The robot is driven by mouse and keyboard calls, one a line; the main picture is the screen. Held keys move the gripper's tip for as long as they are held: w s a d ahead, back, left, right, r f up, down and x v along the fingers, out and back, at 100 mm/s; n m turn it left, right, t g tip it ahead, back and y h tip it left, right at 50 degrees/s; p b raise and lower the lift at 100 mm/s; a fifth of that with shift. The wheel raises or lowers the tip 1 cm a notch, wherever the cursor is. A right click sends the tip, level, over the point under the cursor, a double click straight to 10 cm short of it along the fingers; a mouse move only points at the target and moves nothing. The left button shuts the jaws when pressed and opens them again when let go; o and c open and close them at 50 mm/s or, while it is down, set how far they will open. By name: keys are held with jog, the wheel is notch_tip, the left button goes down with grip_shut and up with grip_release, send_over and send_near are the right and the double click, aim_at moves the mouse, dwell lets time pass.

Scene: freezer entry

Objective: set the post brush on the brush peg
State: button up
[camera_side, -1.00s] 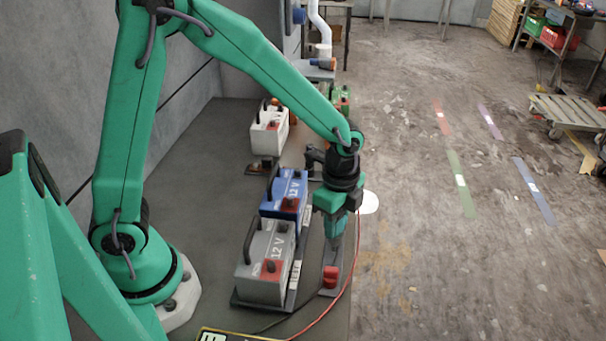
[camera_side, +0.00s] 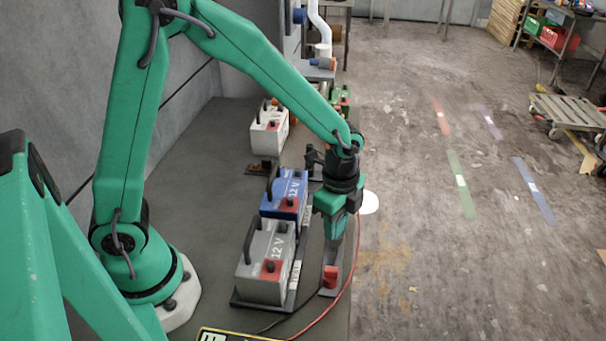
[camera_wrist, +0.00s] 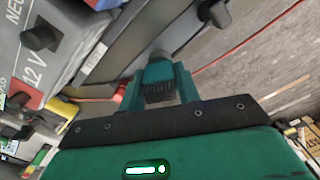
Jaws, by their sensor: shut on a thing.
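My gripper (camera_side: 336,258) points down at the front right edge of the bench, beside the grey and blue batteries. In the wrist view, my gripper (camera_wrist: 158,90) has its two green fingers shut around a small piece with a dark ribbed face and a green top, which I take to be the post brush (camera_wrist: 157,92). My fingers hide much of it. A grey rounded end (camera_wrist: 160,56) shows just beyond it. A red piece (camera_side: 330,276) is just below my fingertips, at a narrow grey plate. I cannot tell which part is the brush peg.
A grey battery (camera_side: 266,262) and a blue battery (camera_side: 286,193) stand close to the left. A white battery (camera_side: 269,132) stands farther back. Red and black cables run along the bench by the gripper. Open floor (camera_side: 440,290) lies right of the bench edge.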

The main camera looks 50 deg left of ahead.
jog(key=shift+f, duration=1.2)
dwell(0.3)
jog(key=o, duration=1.2)
jog(key=shift+c, duration=0.2)
jog(key=shift+r, duration=3.9)
jog(key=shift+r, duration=0.1)
jog(key=shift+s+a+r+n, duration=0.15)
jog(key=shift+a+r+n, duration=0.15)
jog(key=shift+r, duration=0.15)
jog(key=s+a+r+n+t, duration=0.5)
jog(key=s+a+r+n, duration=0.5)
jog(key=s+r+n, duration=0.2)
jog(key=shift+s+a+n+t, duration=0.15)
jog(key=shift+s+n+t, duration=0.15)
jog(key=shift+s+n, duration=0.75)
